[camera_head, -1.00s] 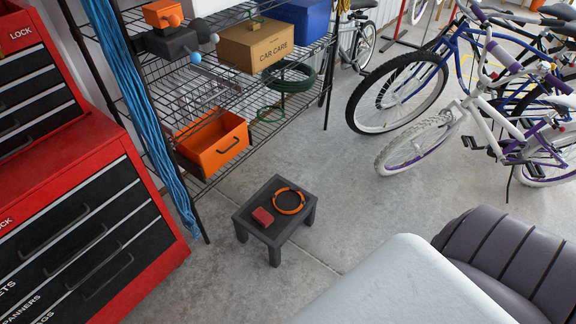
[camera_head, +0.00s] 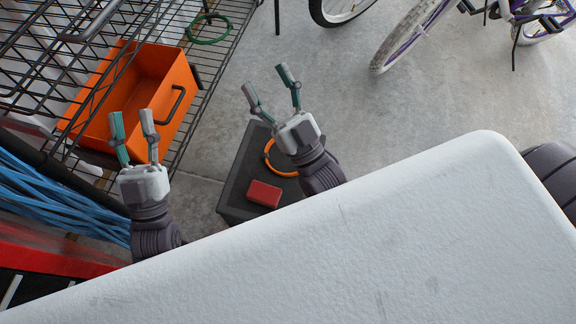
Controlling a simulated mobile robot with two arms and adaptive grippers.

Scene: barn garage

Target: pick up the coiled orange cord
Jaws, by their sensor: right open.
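The coiled orange cord (camera_head: 268,158) lies on a small dark stool (camera_head: 236,186). My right gripper's hand and wrist hide its right part. My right gripper (camera_head: 266,79) is open and empty, its fingers reaching past the stool's far edge in the picture. My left gripper (camera_head: 132,124) is open and empty, left of the stool, in front of the orange drawer bin. I cannot tell the height of either gripper above the things below.
A red block (camera_head: 264,194) lies on the stool beside the cord. An orange bin (camera_head: 180,113) sits on the wire shelf (camera_head: 226,40) at left, with a green coil (camera_head: 208,28). Blue cords (camera_head: 60,205) hang at far left. Bicycles stand at the top; bare floor lies between.

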